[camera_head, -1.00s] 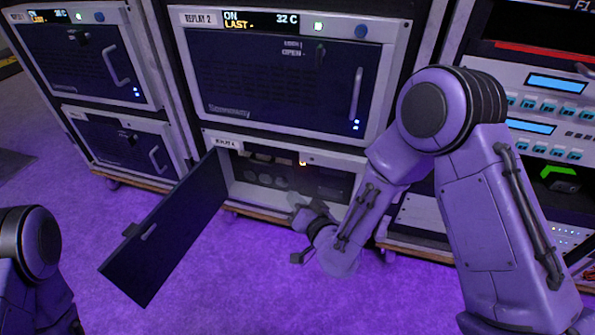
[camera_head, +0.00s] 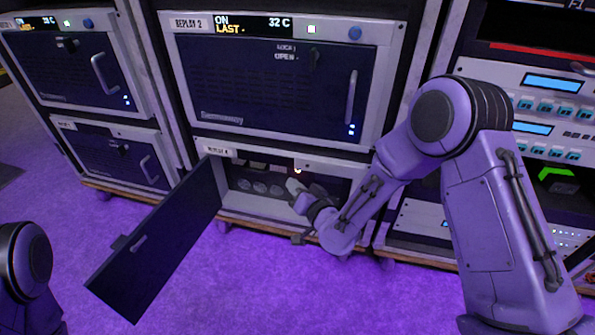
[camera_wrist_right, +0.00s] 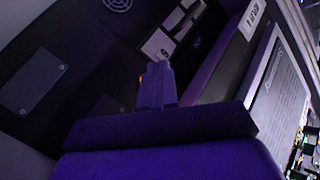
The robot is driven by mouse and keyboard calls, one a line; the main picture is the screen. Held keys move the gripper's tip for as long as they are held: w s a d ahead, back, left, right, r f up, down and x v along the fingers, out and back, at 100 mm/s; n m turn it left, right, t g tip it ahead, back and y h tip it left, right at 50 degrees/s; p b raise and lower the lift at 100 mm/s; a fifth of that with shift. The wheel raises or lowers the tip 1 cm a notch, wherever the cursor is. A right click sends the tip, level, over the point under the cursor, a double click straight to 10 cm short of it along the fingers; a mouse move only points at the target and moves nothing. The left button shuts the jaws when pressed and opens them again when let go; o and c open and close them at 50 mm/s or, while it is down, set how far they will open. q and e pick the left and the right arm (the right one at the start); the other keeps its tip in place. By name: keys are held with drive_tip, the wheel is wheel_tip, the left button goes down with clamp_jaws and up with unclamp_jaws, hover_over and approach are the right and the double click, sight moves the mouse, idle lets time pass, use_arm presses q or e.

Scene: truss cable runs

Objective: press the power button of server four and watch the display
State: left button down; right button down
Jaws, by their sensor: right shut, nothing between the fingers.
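Server four, labelled REPLAY 4 (camera_head: 219,151), is the lower middle unit. Its dark front door (camera_head: 160,250) hangs open towards the lower left. Contact cannot be told. I cannot make out the power button or a readable display on server four. My left gripper is out of view.
Above is REPLAY 2 (camera_head: 280,85), door closed, its display (camera_head: 253,25) reading ON, LAST and 32 C. Two more closed units stand left. A rack with lit blue screens (camera_head: 550,83) stands right.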

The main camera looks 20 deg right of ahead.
drive_tip(key=shift+w+d, duration=0.65)
drive_tip(key=shift+w, duration=0.2)
drive_tip(key=shift+w, duration=0.15)
idle(1.3)
drive_tip(key=shift+w+d, duration=0.2)
